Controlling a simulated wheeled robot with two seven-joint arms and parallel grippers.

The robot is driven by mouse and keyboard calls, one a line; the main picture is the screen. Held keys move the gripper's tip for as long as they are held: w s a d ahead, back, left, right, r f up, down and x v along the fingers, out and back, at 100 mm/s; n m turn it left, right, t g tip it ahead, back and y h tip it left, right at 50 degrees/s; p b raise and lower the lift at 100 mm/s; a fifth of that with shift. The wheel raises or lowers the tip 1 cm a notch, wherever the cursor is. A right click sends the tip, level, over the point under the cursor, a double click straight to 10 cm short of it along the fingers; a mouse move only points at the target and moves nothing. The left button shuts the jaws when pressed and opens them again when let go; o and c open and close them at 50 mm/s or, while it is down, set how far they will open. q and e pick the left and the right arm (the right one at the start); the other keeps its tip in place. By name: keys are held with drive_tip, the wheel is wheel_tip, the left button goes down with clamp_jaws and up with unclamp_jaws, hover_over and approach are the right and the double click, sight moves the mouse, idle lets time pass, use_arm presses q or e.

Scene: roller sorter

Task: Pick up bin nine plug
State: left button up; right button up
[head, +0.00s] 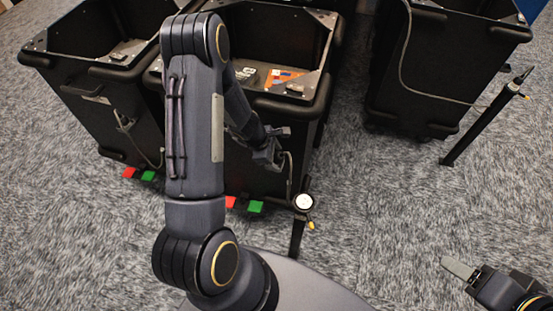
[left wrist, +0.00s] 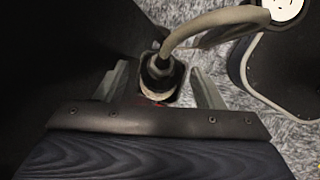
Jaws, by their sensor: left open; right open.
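A dark plug (left wrist: 157,72) with a pale collar sits in a holder beside a black bin in the left wrist view. A grey cable (left wrist: 205,22) curves from its top to the right. My left gripper (head: 272,148) is open at the right side of the middle black bin (head: 318,95). In the left wrist view its two fingers (left wrist: 160,85) stand on either side of the plug, with gaps visible. In the head view the gripper mostly hides the plug, and no bin number is readable. My right gripper (head: 468,272) is open and empty over the carpet at lower right.
A short black post (head: 297,236) with a white round top stands just right of the middle bin. Other black bins stand at left (head: 80,55) and right (head: 440,75). A leaning post (head: 480,125) carries a cable.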

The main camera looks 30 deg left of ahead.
sight(278, 154)
use_arm(q)
drive_tip(key=shift+c, duration=0.4)
drive_tip(key=c, duration=1.2)
drive_tip(key=shift+r, duration=0.15)
drive_tip(key=shift+r, duration=0.25)
wheel_tip(278, 154, up, 2)
drive_tip(key=shift+r+p, duration=0.1)
drive_tip(key=shift+p, duration=0.45)
drive_tip(key=s+d+r+p, duration=0.1)
drive_tip(key=s+d+r, duration=0.2)
drive_tip(key=s+r, duration=0.7)
drive_tip(key=s, duration=0.3)
drive_tip(key=shift+s, duration=0.35)
